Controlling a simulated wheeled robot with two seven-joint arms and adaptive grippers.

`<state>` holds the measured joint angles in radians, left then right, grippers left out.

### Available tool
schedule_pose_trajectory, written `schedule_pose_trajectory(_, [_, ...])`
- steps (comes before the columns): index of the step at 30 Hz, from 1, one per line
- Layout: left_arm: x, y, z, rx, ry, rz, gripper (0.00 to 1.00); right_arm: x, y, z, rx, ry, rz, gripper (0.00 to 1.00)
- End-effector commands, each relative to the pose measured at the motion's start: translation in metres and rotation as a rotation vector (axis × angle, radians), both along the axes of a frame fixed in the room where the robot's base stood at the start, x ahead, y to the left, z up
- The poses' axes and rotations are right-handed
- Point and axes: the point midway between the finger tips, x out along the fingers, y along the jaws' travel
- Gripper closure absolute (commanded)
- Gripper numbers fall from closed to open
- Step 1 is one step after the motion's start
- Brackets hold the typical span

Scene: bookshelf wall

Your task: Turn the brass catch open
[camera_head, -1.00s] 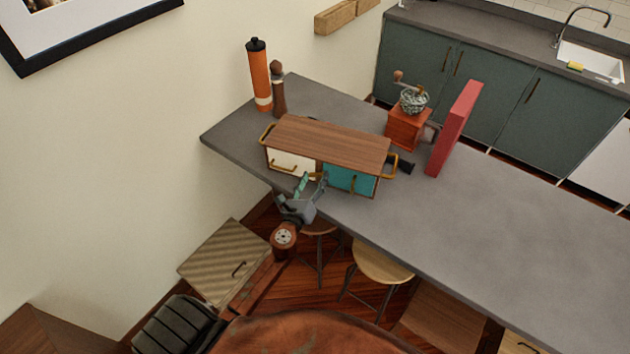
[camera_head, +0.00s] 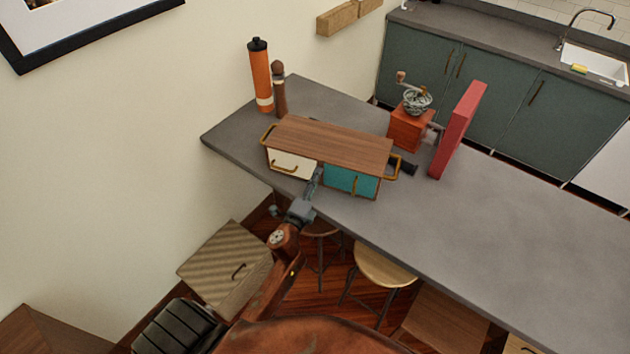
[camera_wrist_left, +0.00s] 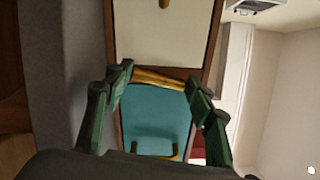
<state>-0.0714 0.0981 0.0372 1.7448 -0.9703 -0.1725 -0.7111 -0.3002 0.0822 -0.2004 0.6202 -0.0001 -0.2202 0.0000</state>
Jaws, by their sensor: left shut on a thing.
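A low wooden cabinet (camera_head: 330,143) with a brown top stands on the grey counter. Its front has a white panel (camera_head: 290,164) and a teal panel (camera_head: 345,180), each with a brass handle. In the left wrist view the brass catch (camera_wrist_left: 160,78) is a slim bar across the border between the white panel (camera_wrist_left: 160,35) and the teal panel (camera_wrist_left: 155,110), tilted slightly in that picture. My left gripper (camera_head: 317,174) reaches the cabinet front. Its green fingertips (camera_wrist_left: 159,79) are shut on the two ends of the catch. In the head view the gripper hides the catch.
Behind the cabinet stand an orange cylinder (camera_head: 262,80), a brown pepper mill (camera_head: 279,90), a coffee grinder (camera_head: 409,128) and an upright red slab (camera_head: 458,130). The counter (camera_head: 500,220) is clear to the right. Stools (camera_head: 380,268) stand below its front edge.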

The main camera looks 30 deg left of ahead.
Motion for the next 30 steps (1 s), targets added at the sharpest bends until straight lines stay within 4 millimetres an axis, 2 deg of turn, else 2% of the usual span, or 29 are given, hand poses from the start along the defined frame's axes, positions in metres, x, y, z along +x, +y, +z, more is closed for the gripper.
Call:
schedule_pose_trajectory(12, [-0.0002,0.0000,-0.0020,-0.192,-0.035,0.000,0.74,0.0003,0.0005,0.0015,0.000,-0.001,-0.001,0.72])
schedule_pose_trajectory(29, [-0.0002,-0.0001,-0.0024,-0.222,-0.041,0.000,0.74,0.0006,0.0043,0.0014,0.004,-0.002,-0.003,0.72])
schedule_pose_trajectory(30, [-0.0002,-0.0001,-0.0024,-0.222,-0.041,0.000,0.48,0.0006,0.0043,0.0014,0.004,-0.002,-0.003,0.72])
